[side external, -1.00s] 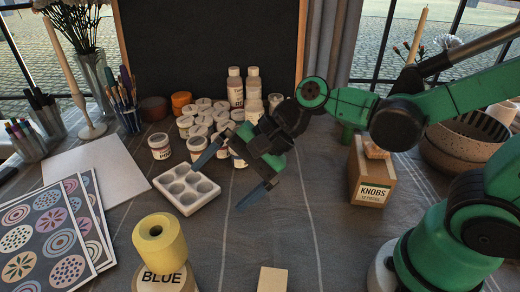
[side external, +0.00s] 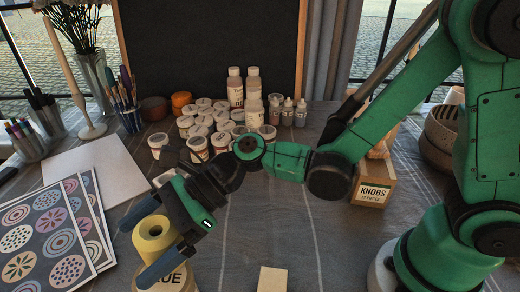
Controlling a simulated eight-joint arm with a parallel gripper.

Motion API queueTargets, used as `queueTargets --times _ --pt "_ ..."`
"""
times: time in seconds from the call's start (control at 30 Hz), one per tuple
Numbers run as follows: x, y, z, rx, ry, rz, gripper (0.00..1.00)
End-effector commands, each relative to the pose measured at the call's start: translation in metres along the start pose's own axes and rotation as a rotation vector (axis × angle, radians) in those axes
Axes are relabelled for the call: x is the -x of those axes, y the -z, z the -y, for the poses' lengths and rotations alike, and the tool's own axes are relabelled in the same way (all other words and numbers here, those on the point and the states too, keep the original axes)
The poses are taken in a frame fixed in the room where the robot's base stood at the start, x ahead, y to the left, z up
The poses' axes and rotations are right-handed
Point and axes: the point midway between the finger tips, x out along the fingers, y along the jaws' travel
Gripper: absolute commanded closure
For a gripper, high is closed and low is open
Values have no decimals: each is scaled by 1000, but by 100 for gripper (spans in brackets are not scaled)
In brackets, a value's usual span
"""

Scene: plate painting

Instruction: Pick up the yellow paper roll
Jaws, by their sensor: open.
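The roll is between or just behind the fingers. I cannot tell whether either finger touches it.
Patterned sheets (side external: 45,238) lie to the left. A white palette (side external: 163,178) sits behind the gripper, mostly hidden. Several paint jars (side external: 197,147) stand farther back. A small wooden block (side external: 272,280) is at the front, and a KNOBS box (side external: 372,192) is at the right.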

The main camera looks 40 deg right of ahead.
Motion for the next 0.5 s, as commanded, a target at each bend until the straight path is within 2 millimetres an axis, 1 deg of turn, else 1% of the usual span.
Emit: queueTargets --times 0.2,0.27,0.3,0.37,0.4,0.5 --pt "0 0 0 1 1 -1 0" --pt "0 0 0 1 0 -1 17" --pt "0 0 0 1 0 -1 28" --pt "0 0 0 1 0 -1 45" --pt "0 0 0 1 0 -1 57" --pt "0 0 0 1 0 -1 84"
